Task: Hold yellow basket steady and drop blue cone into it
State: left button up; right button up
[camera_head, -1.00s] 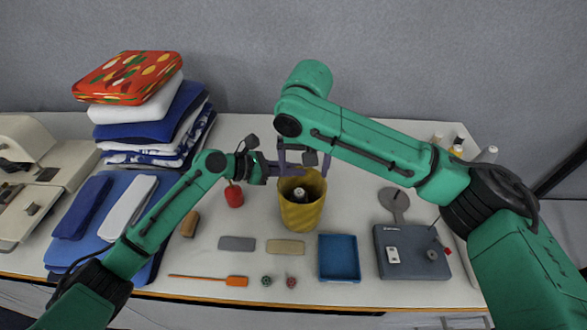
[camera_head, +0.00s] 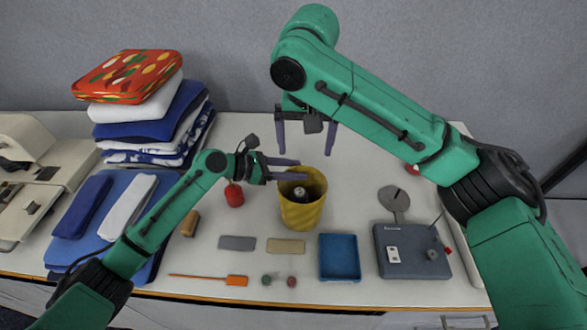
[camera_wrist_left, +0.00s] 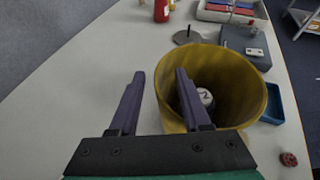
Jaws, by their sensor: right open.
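The yellow basket (camera_head: 302,213) stands upright on the table in the head view; it also shows in the left wrist view (camera_wrist_left: 232,75). A small pale round object with a dark mark (camera_wrist_left: 205,97) lies inside it. I cannot make out a blue cone in either view. My left gripper (camera_head: 303,169) is at the basket's rim with its fingers apart. In the left wrist view (camera_wrist_left: 158,78), one finger is left of the basket and the other overlaps its near-left rim; contact is unclear. My right gripper (camera_head: 306,146) is open and empty, above and behind the basket.
A blue tray (camera_head: 339,257), a grey-blue box (camera_head: 411,252) and flat blocks (camera_head: 286,246) lie around the basket's front. A red object (camera_head: 234,196) is left of it. Folded cloths (camera_head: 150,130) are stacked at back left.

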pick_arm(q)
jog(key=shift+r, duration=0.1)
jog(key=v, duration=1.2)
